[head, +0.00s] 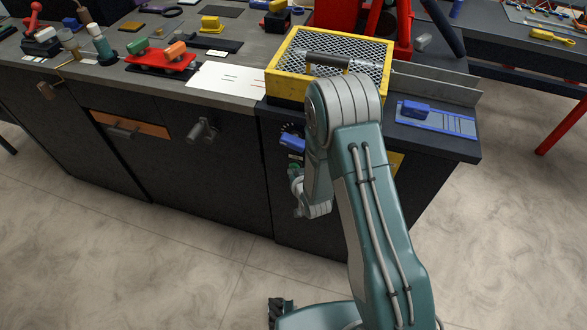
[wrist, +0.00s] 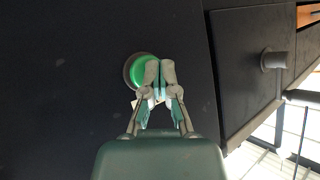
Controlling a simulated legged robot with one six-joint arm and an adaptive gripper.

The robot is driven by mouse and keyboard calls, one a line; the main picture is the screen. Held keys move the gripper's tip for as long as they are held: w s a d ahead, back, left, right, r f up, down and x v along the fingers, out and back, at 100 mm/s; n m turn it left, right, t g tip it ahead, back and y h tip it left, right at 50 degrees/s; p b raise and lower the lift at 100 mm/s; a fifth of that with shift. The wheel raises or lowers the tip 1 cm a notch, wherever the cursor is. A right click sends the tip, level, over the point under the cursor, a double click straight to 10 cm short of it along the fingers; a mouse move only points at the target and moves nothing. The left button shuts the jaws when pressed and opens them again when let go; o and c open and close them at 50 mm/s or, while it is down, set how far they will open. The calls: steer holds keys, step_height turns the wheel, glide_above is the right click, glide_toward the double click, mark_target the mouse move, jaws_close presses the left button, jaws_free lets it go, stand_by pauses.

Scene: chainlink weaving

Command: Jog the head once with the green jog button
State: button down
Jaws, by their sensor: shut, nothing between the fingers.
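The green jog button (wrist: 141,68) shows in the wrist view as a round green cap in a dark ring on the black cabinet front. My gripper (wrist: 160,66) is shut and empty, with its fingertips in front of the button's right part and covering some of it. I cannot tell whether the fingertips touch the cap. In the head view my arm reaches down along the cabinet front, and its wrist hides most of the gripper and button area.
A blue knob (head: 291,142) sits on the same panel, above my wrist. A yellow crate (head: 283,90) with metal mesh stands on the bench top above. A grey drawer handle (head: 203,130) sticks out to the left. The floor in front (head: 130,250) is clear.

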steer(key=shift+s+a, duration=0.25)
steer(key=shift+s, duration=0.45)
steer(key=s, duration=0.1)
steer(key=s+a, duration=0.1)
steer(key=s, duration=0.2)
steer(key=shift+s+a, duration=0.35)
steer(key=shift+s, duration=0.1)
